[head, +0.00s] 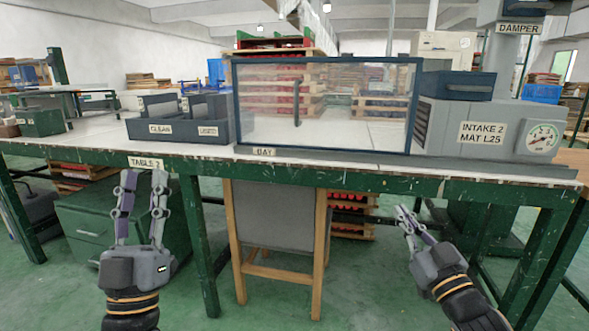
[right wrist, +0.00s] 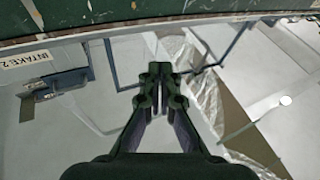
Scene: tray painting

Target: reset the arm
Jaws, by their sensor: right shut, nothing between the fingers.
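My left gripper (head: 144,177) is in front of the table's front edge at the left, fingers pointing up. Its two fingers stand apart with nothing between them. My right gripper (head: 403,213) is in front of the table at the right, pointing up and to the left. Its fingers are together and hold nothing. The right wrist view shows the same shut fingertips (right wrist: 160,72). Both grippers appear lower than the tabletop and hold no object.
A long table with a green front edge (head: 70,153) spans the view. On it are a dark bin labelled CLEAN (head: 160,129), a clear-fronted bay (head: 320,62) and a grey intake unit (head: 455,112) with a dial.

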